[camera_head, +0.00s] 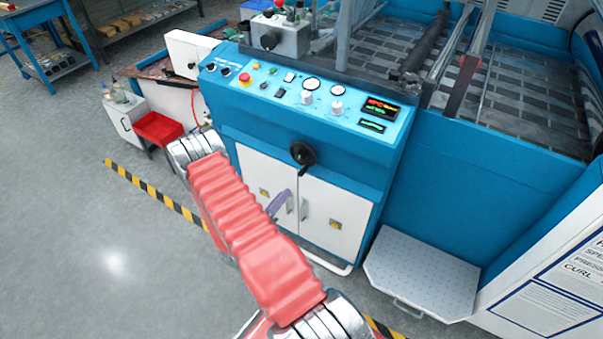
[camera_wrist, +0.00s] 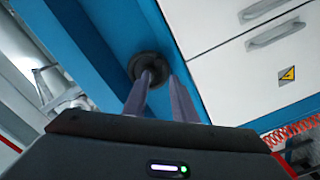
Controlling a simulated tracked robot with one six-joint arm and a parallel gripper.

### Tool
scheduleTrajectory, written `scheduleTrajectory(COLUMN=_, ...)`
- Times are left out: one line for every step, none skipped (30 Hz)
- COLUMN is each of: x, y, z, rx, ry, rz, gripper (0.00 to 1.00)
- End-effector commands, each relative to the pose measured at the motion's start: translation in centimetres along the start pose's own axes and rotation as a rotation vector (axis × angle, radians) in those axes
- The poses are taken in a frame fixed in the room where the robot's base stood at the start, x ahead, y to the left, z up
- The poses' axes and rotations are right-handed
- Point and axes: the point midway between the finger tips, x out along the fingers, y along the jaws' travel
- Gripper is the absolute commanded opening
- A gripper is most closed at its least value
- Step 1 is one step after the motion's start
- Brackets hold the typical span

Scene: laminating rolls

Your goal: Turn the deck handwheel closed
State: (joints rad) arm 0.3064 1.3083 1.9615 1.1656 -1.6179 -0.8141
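The black deck handwheel (camera_head: 302,153) is on the blue front of the machine, below the control panel and above the white cabinet doors. Its small handle points down and slightly left in the head view. In the wrist view the handwheel (camera_wrist: 148,64) is straight ahead of the fingers. My gripper (camera_wrist: 161,77) has its two purple-grey fingers apart, with the left fingertip overlapping the wheel's hub or handle; contact cannot be told. In the head view my gripper (camera_head: 286,194) shows only in part, below the wheel; the rest is behind my arm.
White cabinet doors (camera_head: 325,215) with metal handles lie just below the wheel. The control panel (camera_head: 310,92) with knobs and buttons is above. A grey checker-plate step (camera_head: 424,272) is at the lower right. A red bin (camera_head: 158,129) stands left, beyond open floor.

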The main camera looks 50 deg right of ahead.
Motion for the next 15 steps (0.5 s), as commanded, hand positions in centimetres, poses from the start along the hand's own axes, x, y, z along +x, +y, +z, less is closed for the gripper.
scheduleTrajectory(x=-0.01, y=0.03, z=0.19, rx=-0.005, ry=0.0, rz=0.005, gripper=0.25)
scheduleTrajectory(x=-0.01, y=0.05, z=0.23, rx=-0.006, ry=0.0, rz=0.006, gripper=0.25)
scheduleTrajectory(x=-0.03, y=0.05, z=0.2, rx=-0.007, ry=0.001, rz=0.007, gripper=0.25)
scheduleTrajectory(x=-0.03, y=0.05, z=0.18, rx=-0.006, ry=0.001, rz=0.006, gripper=0.25)
scheduleTrajectory(x=-0.03, y=0.04, z=0.16, rx=-0.006, ry=0.001, rz=0.006, gripper=0.25)
scheduleTrajectory(x=-0.03, y=0.04, z=0.15, rx=-0.006, ry=0.001, rz=0.006, gripper=0.25)
scheduleTrajectory(x=-0.03, y=0.04, z=0.15, rx=-0.006, ry=0.001, rz=0.005, gripper=0.25)
scheduleTrajectory(x=-0.03, y=0.04, z=0.15, rx=-0.005, ry=0.001, rz=0.005, gripper=0.25)
scheduleTrajectory(x=-0.03, y=0.03, z=0.14, rx=-0.005, ry=0.001, rz=0.005, gripper=0.25)
scheduleTrajectory(x=-0.01, y=0.03, z=0.14, rx=-0.005, ry=0.001, rz=0.005, gripper=0.25)
scheduleTrajectory(x=0.02, y=0.03, z=0.14, rx=-0.005, ry=0.001, rz=0.005, gripper=0.25)
scheduleTrajectory(x=0.1, y=0.04, z=0.14, rx=-0.005, ry=0.001, rz=0.005, gripper=0.25)
scheduleTrajectory(x=0.19, y=0.04, z=0.14, rx=-0.005, ry=0.001, rz=0.005, gripper=0.25)
scheduleTrajectory(x=0.31, y=0.04, z=0.14, rx=-0.004, ry=0.0, rz=0.005, gripper=0.25)
scheduleTrajectory(x=0.52, y=0.05, z=0.16, rx=-0.004, ry=0.0, rz=0.005, gripper=0.25)
